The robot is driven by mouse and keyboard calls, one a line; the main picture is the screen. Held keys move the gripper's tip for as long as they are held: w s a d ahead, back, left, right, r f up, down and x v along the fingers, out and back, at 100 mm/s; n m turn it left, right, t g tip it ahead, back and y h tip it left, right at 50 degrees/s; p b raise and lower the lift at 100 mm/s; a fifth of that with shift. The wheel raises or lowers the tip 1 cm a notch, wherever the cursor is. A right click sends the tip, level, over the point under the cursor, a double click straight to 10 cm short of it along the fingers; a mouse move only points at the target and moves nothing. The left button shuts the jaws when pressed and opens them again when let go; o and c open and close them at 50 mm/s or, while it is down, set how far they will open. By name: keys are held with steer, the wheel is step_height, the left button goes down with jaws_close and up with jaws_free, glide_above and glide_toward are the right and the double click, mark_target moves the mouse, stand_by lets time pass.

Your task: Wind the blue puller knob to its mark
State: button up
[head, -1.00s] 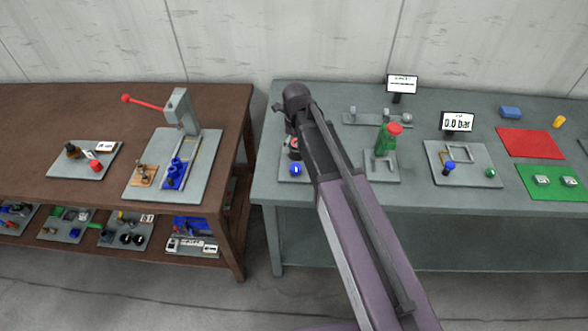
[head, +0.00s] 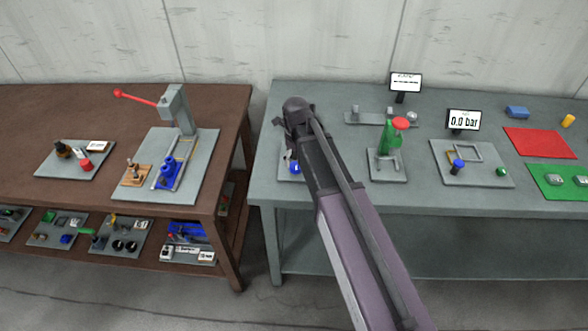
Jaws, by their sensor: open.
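A small blue knob (head: 295,168) shows on a grey plate at the left end of the grey bench, just left of my arm. Most of that plate and whatever the knob belongs to are hidden behind my arm, and no mark can be made out. My gripper (head: 288,156) hangs below my wrist over this plate, mostly covered by the arm. It is open, close to the blue knob; I cannot tell whether it touches anything. Another blue knob (head: 458,166) stands on a plate with a metal frame farther right.
The brown bench (head: 110,105) holds a lever press (head: 176,108). A gap separates the benches.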

mark_target(296, 165)
steer(key=shift+f+b, duration=1.5)
steer(key=shift+f, duration=0.25)
